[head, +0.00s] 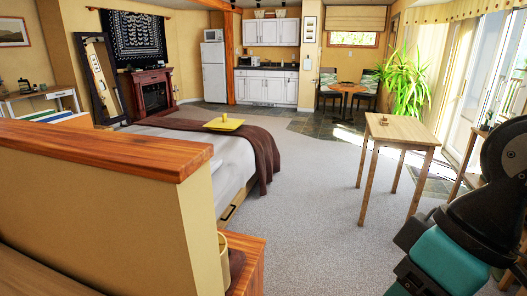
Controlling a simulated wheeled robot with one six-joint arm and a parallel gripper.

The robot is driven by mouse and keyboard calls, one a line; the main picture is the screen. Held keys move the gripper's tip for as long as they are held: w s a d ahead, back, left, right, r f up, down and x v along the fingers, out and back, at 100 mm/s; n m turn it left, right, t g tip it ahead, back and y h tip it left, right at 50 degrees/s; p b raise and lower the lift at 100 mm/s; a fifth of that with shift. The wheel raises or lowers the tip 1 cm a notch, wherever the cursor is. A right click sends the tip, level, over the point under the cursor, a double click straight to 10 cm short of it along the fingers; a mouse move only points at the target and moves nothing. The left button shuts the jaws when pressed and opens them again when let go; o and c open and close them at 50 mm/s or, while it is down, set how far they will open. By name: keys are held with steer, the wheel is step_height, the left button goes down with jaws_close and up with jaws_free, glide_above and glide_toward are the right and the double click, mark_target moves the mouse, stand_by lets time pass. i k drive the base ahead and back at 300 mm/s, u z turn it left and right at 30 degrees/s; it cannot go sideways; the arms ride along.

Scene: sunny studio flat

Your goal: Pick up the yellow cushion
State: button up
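I see no clear yellow cushion. A flat yellow square thing (224,125) lies on the brown throw on the bed, with a small yellow upright thing (225,117) on top. It looks more like a tray with a cup than a cushion, but it is too small to tell surely. My black and teal arm shows at the right edge, far from the bed. My gripper is not in view.
A wood-topped partition (100,148) blocks the near left, beside the bed (230,165). A small wooden table (403,134) stands at the right. Grey carpet (310,215) between them is clear. A plant (403,85) and glass doors are at the far right.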

mark_target(223, 124)
steer(key=z, duration=0.25)
steer(key=i, duration=2.05)
steer(key=u, duration=0.3)
steer(key=i, duration=2.05)
steer(key=u, duration=0.75)
steer(key=i, duration=0.75)
steer(key=u, duration=5.8)
steer(key=i, duration=0.25)
steer(key=u, duration=0.15)
